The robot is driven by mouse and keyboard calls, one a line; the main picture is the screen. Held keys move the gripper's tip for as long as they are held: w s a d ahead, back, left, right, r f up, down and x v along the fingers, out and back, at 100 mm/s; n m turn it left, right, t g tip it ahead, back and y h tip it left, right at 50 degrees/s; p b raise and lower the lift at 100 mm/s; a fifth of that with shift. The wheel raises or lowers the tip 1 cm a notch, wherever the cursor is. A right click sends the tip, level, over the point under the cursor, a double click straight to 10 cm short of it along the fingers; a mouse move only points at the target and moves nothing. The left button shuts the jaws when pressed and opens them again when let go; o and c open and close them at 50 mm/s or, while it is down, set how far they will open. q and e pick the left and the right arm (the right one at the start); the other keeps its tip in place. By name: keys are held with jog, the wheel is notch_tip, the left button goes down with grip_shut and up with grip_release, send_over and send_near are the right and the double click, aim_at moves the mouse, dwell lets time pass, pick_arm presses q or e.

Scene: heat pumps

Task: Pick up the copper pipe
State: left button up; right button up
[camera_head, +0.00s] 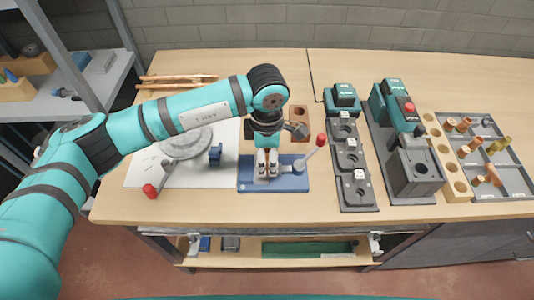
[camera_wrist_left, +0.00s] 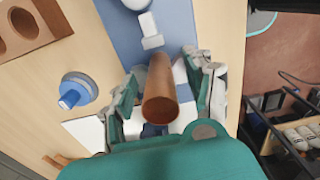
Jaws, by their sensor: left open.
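A copper pipe (camera_wrist_left: 160,85) shows in the left wrist view, its open end facing the camera. It lies between the two fingers of my left gripper (camera_wrist_left: 165,78), which are apart with a gap on each side of the pipe. In the head view my left gripper (camera_head: 267,167) points down over a blue-based fixture (camera_head: 262,186) with a red-knobbed lever (camera_head: 320,141). There the gripper hides the pipe. How the pipe's far end meets the fixture is not clear. My right gripper is not in view.
Several copper rods (camera_head: 172,78) lie at the back left. A white plate with a grey disc (camera_head: 185,142) is left of the fixture. A wooden block (camera_head: 299,117) stands behind it. Dark stations (camera_head: 354,160) and a grey tray of fittings (camera_head: 500,190) fill the right.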

pick_arm(q)
jog(key=shift+f, duration=0.6)
grip_shut()
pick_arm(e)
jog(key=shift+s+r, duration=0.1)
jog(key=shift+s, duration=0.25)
pick_arm(q)
jog(key=shift+r+b, duration=0.4)
jog(key=shift+r, duration=0.15)
notch_tip(320, 180, up, 2)
jog(key=shift+r+b, duration=0.1)
jog(key=shift+b, duration=0.5)
jog(key=s+d+r+b, duration=0.1)
jog(key=s+d+b, duration=0.3)
jog(key=s+d, duration=0.6)
jog(key=shift+s+r+b, duration=0.35)
jog(key=shift+s+b, duration=0.05)
jog(key=shift+s, duration=0.9)
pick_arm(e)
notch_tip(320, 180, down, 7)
